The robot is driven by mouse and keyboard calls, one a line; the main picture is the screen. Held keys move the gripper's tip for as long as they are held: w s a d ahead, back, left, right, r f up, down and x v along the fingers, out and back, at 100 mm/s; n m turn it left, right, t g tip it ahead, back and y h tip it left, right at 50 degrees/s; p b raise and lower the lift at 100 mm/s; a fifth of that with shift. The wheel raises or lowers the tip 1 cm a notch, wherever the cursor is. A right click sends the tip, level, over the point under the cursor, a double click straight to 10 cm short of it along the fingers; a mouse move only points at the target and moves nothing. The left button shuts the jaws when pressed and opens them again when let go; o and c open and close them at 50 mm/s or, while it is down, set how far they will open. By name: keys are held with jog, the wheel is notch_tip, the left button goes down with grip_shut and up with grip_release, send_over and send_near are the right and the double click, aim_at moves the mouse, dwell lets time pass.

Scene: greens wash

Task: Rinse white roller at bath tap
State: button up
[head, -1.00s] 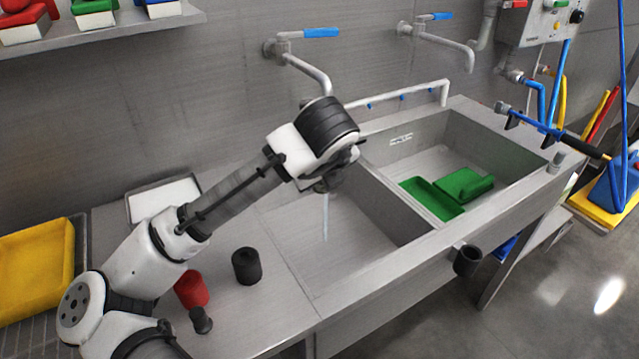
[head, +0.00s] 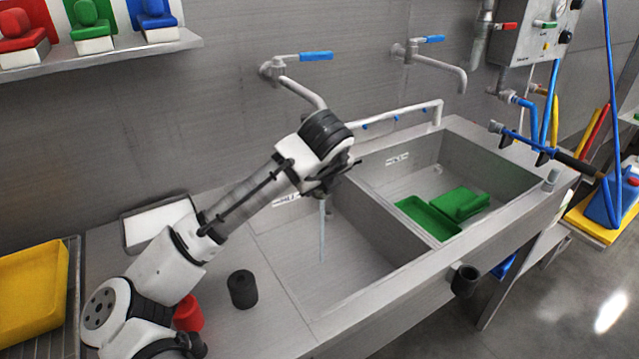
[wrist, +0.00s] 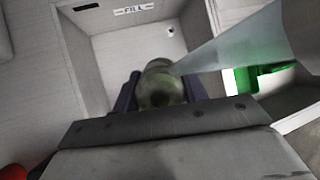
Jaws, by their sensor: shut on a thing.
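My gripper (head: 328,186) is over the left basin (head: 292,262), below the left wall tap (head: 298,86). In the wrist view it is shut on a rounded, dull grey-green roller (wrist: 160,84), with a dark finger on each side. The roller looks greenish-grey rather than clean white, and its far end is hidden. In the head view my wrist hides it. A thin water stream (head: 322,238) falls into the basin beneath my gripper. In the wrist view a pale stream (wrist: 225,48) passes close to the roller; I cannot tell whether it touches.
The right basin (head: 415,172) holds a green tray (head: 425,216) and a green block (head: 460,203). A black cylinder (head: 242,289) and a red one (head: 188,313) stand on the left counter. A divider separates the basins. A black cup (head: 465,280) sits at the front edge.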

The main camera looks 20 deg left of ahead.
jog(key=shift+d, duration=0.15)
dwell(0.3)
jog(key=shift+w+d, duration=0.1)
jog(key=shift+d, duration=0.3)
jog(key=shift+a, duration=0.25)
dwell(0.6)
jog(key=shift+d, duration=0.25)
jog(key=shift+a+p, duration=0.25)
jog(key=shift+p, duration=0.05)
dwell(0.7)
jog(key=shift+d, duration=0.25)
jog(key=shift+a, duration=0.4)
dwell(0.6)
jog(key=shift+d, duration=0.4)
